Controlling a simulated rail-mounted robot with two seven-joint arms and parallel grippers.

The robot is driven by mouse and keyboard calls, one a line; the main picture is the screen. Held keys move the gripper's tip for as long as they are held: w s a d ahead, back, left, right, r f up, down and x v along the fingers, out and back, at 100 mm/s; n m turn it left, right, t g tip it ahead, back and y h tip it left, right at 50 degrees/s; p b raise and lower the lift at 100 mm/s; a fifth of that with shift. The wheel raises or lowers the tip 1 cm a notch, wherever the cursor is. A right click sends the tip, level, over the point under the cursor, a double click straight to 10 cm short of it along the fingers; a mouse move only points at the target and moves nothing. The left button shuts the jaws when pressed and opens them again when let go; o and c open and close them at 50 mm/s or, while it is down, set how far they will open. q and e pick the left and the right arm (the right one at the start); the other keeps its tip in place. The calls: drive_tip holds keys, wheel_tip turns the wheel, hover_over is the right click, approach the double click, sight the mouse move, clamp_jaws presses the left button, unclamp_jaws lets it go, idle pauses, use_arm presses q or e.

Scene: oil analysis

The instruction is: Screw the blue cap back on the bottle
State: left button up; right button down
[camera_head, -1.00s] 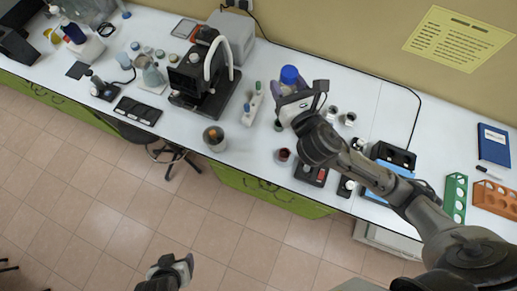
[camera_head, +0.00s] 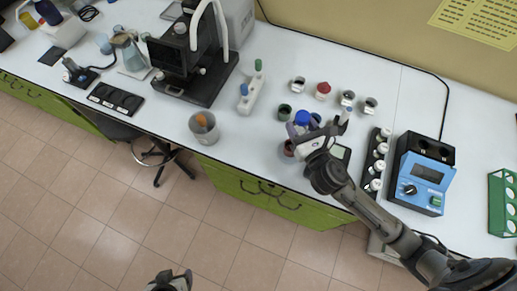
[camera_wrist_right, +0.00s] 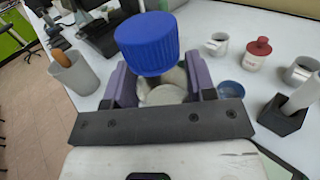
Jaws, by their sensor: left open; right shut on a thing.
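The blue cap (camera_head: 302,118) is a ribbed cylinder at my right gripper (camera_head: 305,130). In the right wrist view the cap (camera_wrist_right: 148,42) sits just above the purple fingers and partly covers the left one. A pale bottle (camera_wrist_right: 165,95) shows under the cap between those fingers, mostly hidden. My right gripper (camera_wrist_right: 158,85) is shut on the bottle. Whether the cap is threaded tight on it cannot be told. My left gripper (camera_head: 172,281) is open and empty, low at the bottom edge, away from the bench.
A grey beaker (camera_head: 205,127) stands left of the right gripper. Several small cups and a red-lidded jar (camera_head: 322,90) stand behind it. A blue instrument (camera_head: 418,175) and a rack of white-capped vials (camera_head: 376,160) stand to its right. A black machine (camera_head: 185,65) is further left.

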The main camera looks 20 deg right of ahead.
idle(0.3)
drive_tip(key=w+a+f+b, duration=0.3)
drive_tip(key=w+a+f, duration=0.2)
drive_tip(key=a, duration=0.5)
wheel_tip(320, 180, down, 2)
drive_tip(key=shift+w, duration=0.4)
